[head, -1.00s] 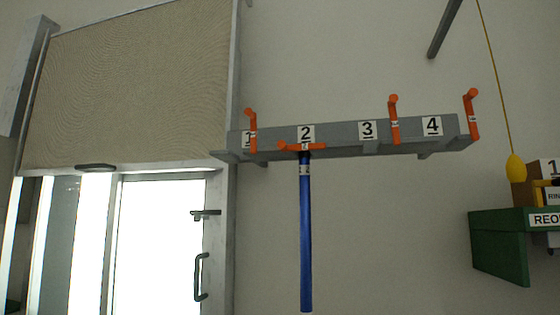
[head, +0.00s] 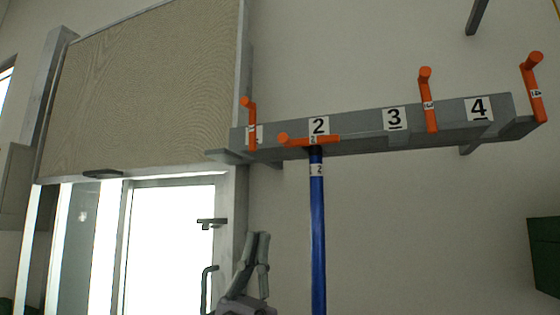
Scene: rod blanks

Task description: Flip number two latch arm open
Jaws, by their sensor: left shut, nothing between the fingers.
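The number two latch arm (head: 310,140) is orange and lies crosswise, roughly level, under the "2" label on the grey rack beam (head: 360,132). A blue rod (head: 317,230) marked 2 hangs straight down beneath it. The other orange latch arms, number one (head: 252,125), number three (head: 429,100) and number four (head: 535,88), stand upright. My left gripper (head: 257,236) is at the lower middle, pointing up, with its fingers shut and empty. It is below the beam and left of the blue rod, apart from the latch arm. My right gripper is not in view.
A glazed door with a handle (head: 208,285) and a tan panel (head: 150,95) above it fill the left. A dark green box (head: 545,250) is at the right edge.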

